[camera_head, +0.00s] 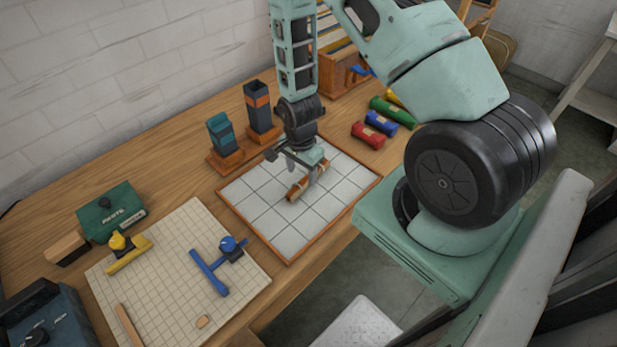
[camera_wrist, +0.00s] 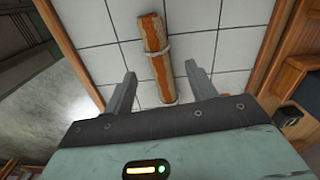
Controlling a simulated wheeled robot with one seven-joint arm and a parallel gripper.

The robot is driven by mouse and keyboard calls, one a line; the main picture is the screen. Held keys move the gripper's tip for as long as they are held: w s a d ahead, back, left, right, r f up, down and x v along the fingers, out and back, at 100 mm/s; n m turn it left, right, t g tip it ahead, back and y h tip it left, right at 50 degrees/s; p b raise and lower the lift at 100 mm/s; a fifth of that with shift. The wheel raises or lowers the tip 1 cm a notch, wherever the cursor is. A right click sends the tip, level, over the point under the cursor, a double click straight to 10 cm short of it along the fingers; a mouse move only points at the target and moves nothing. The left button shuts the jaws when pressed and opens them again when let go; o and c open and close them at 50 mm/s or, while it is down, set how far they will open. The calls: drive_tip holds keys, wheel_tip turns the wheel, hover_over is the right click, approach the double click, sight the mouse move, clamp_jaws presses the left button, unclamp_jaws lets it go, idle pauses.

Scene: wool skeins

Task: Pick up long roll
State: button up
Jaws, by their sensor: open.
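The long roll (camera_head: 293,193) is an orange-brown cylinder with a pale band around it. It lies on the white tiled board (camera_head: 272,222), which has a wooden rim. In the wrist view the roll (camera_wrist: 154,55) runs away from me, with its near end in the space between the two fingers. My gripper (camera_head: 308,178) is over the board at the roll, partly covering it in the head view. In the wrist view my gripper (camera_wrist: 158,85) is open, with a finger on each side of the roll and a gap on both sides.
Red (camera_head: 368,135), blue (camera_head: 381,123) and green (camera_head: 392,112) rolls lie to the right behind the board. Two upright holders (camera_head: 258,108) stand behind it. A gridded mat (camera_head: 165,275) with a blue tool (camera_head: 210,270) is at the left. The board around the roll is clear.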

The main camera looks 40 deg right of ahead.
sight(301, 183)
drive_tip(key=shift+a+f+p, duration=0.15)
drive_tip(key=shift+f+p, duration=0.35)
drive_tip(key=shift+f, duration=0.7)
drive_tip(key=shift+a+f+p, duration=0.1)
drive_tip(key=shift+f+p, duration=0.4)
drive_tip(key=shift+f, duration=0.65)
drive_tip(key=c, duration=1.1)
